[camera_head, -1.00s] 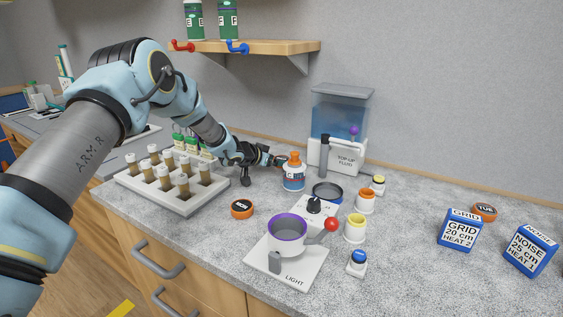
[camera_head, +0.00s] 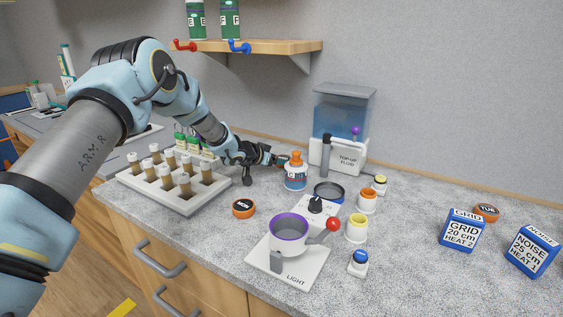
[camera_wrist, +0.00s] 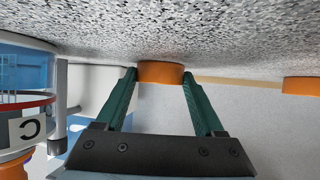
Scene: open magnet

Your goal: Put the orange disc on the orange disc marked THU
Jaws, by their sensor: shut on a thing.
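My gripper (camera_wrist: 160,82) has its two green fingers on either side of an orange disc (camera_wrist: 161,72) in the wrist view, which looks upside down. The disc is at the speckled counter surface; whether it touches is unclear. A second orange disc (camera_wrist: 297,84) stands apart at the right edge there, its marking unseen. In the head view my gripper (camera_head: 281,162) is low behind the orange-capped bottle, which partly hides it. An orange disc marked MON (camera_head: 243,208) lies nearer the front, and one marked TUE (camera_head: 486,212) lies far right. No THU marking is readable.
The bottle (camera_head: 295,177) stands close to my gripper, with the top-up fluid tank (camera_head: 341,150) behind. A vial rack (camera_head: 173,190) is left, below my arm. The light stand (camera_head: 287,262), small pots and blue boxes (camera_head: 462,231) occupy the right.

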